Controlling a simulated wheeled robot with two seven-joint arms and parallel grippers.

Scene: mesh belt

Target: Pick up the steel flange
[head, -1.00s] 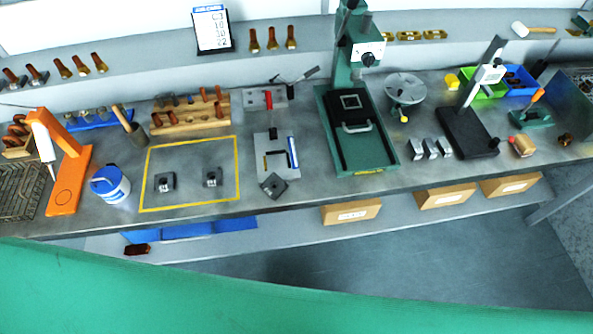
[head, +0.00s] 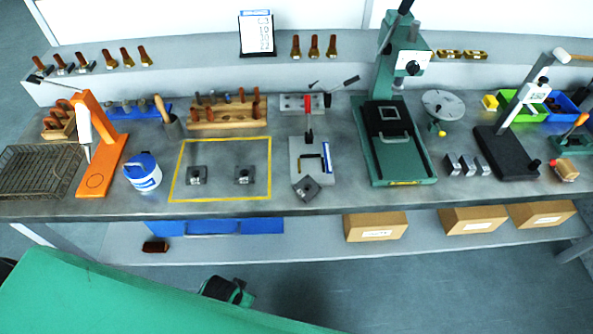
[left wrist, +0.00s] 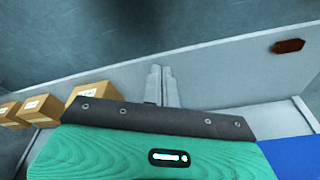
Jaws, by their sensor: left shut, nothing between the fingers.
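Three small square grey steel pieces with dark raised hubs look like flanges. One flange-like piece (head: 196,175) and another (head: 244,175) lie inside the yellow outline on the bench. The third (head: 306,188) is tilted at the front edge of a grey fixture (head: 301,172). I cannot tell which is the steel flange meant. My left gripper (left wrist: 162,86) is shut and empty in the left wrist view, with the lower shelf in view beyond it. It is away from all three pieces. My right gripper is not in view.
A blue-lidded tub (head: 143,172) and an orange stand (head: 103,160) are left of the outline. A green press (head: 400,150) stands to the right. Cardboard boxes (head: 376,227) sit on the lower shelf. The bench (head: 225,187) has free room inside the outline.

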